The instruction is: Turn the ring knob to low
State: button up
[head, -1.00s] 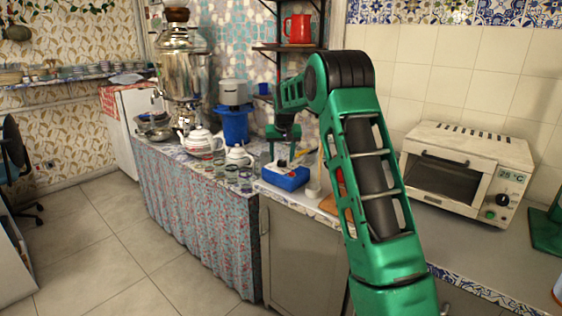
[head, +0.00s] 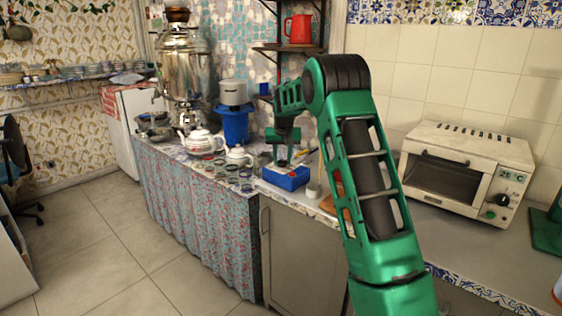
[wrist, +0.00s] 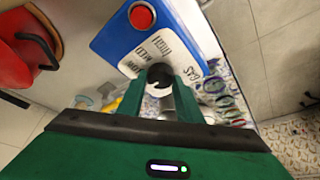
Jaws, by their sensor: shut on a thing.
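The blue box (head: 288,179) sits on the counter below my gripper (head: 283,158) in the head view. In the wrist view the same box (wrist: 108,40) has a white label panel (wrist: 188,48) with HIGH, MED, LOW and GAS printed on it, and a red round button (wrist: 141,15). The dark ring knob (wrist: 160,73) stands at the panel's edge nearest my gripper, between my green fingers. My gripper (wrist: 160,92) is shut on the knob. The fingers partly hide it, and I cannot tell which label it points to.
A small white cup (head: 313,190) stands right of the box. Glasses (head: 240,175), a white teapot (head: 238,156) and another teapot (head: 202,142) stand to its left. The toaster oven (head: 468,172) is on the right. A shelf with a red pitcher (head: 298,28) hangs above.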

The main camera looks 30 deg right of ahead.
jog(key=m, duration=0.1)
jog(key=m+h, duration=0.1)
jog(key=m, duration=0.2)
jog(key=shift+w+a+g, duration=0.2)
jog(key=shift+a+g, duration=0.1)
jog(key=shift+g, duration=0.1)
jog(key=m+g+h, duration=0.1)
jog(key=m, duration=0.2)
jog(key=shift+w+a, duration=0.1)
jog(key=shift+m+g, duration=0.3)
jog(key=shift+m, duration=0.4)
jog(key=shift+w+a+r, duration=0.1)
jog(key=shift+a, duration=0.05)
jog(key=o, duration=1)
